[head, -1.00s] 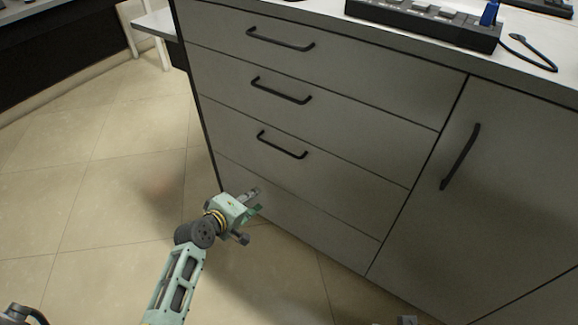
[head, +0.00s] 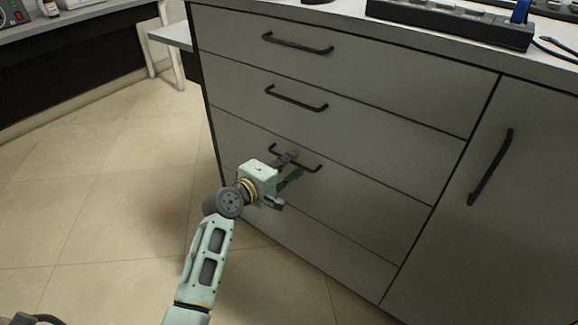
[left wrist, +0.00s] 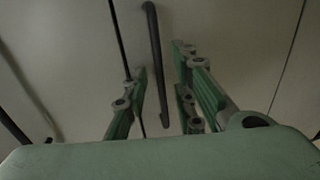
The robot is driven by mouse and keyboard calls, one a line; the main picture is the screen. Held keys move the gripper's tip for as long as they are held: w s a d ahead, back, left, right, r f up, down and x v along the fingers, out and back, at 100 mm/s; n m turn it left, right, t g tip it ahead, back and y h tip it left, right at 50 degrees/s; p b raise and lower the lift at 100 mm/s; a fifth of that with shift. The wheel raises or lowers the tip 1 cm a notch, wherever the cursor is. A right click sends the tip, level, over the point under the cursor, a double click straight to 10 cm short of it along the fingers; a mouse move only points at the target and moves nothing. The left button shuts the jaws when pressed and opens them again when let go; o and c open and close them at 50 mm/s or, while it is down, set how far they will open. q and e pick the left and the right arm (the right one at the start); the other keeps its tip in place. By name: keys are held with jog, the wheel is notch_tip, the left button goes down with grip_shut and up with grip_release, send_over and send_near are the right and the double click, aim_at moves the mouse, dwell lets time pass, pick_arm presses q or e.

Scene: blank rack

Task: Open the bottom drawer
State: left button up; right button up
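The bottom drawer (head: 355,200) is the lowest grey front with a handle, and it is closed flush with the cabinet. Its black bar handle (head: 309,168) is partly hidden by my left gripper (head: 294,164) in the head view. The left gripper's fingers are open and reach to the middle of the handle. In the left wrist view, the dark handle (left wrist: 155,55) runs between the two green fingers, with gaps showing at its sides. I cannot tell whether a finger touches it. My right gripper is not in view.
Two closed drawers with handles (head: 297,43) and (head: 296,98) are above. A cabinet door with an upright handle (head: 491,167) is at the right. A power strip (head: 450,22) lies on the countertop. The tiled floor (head: 110,215) at the left is clear.

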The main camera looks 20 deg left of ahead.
pick_arm(q)
jog(key=shift+w, duration=0.15)
jog(key=shift+c, duration=0.4)
grip_shut()
